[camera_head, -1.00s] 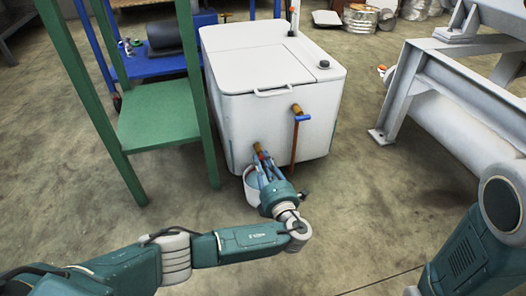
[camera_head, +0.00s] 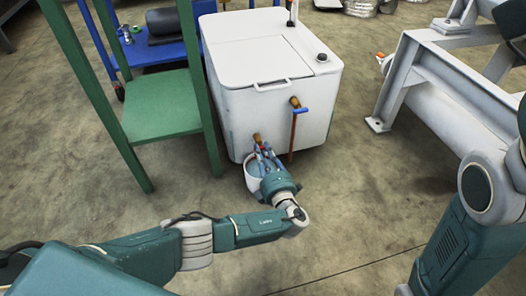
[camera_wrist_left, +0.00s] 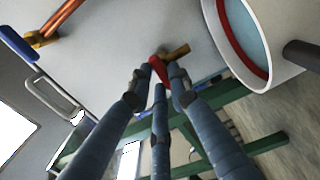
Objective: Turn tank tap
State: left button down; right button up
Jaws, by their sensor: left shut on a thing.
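The white tank (camera_head: 270,115) stands in the middle of the head view. Low on its front is a brass tap (camera_head: 257,137) with a small red handle, clearer in the left wrist view (camera_wrist_left: 159,70). My left gripper (camera_head: 264,153) is at this tap, its fingers closed around the red handle; in the wrist view the fingertips (camera_wrist_left: 160,82) meet at it. The fingers partly hide the handle. A second brass tap (camera_head: 295,102) with a blue handle sits higher to the right, above a copper pipe. My right arm shows at the right edge; its gripper is out of view.
A white bucket (camera_head: 251,172) stands below the low tap, partly behind my left gripper; its red inner ring shows in the wrist view (camera_wrist_left: 241,52). A green stand (camera_head: 160,110) is close on the left. A grey metal frame (camera_head: 400,75) is at the right. Floor in front is clear.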

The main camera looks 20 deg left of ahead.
pick_arm(q)
jog(key=c, duration=1.6)
grip_release()
jog(key=shift+s+d, duration=0.1)
jog(key=v, duration=1.2)
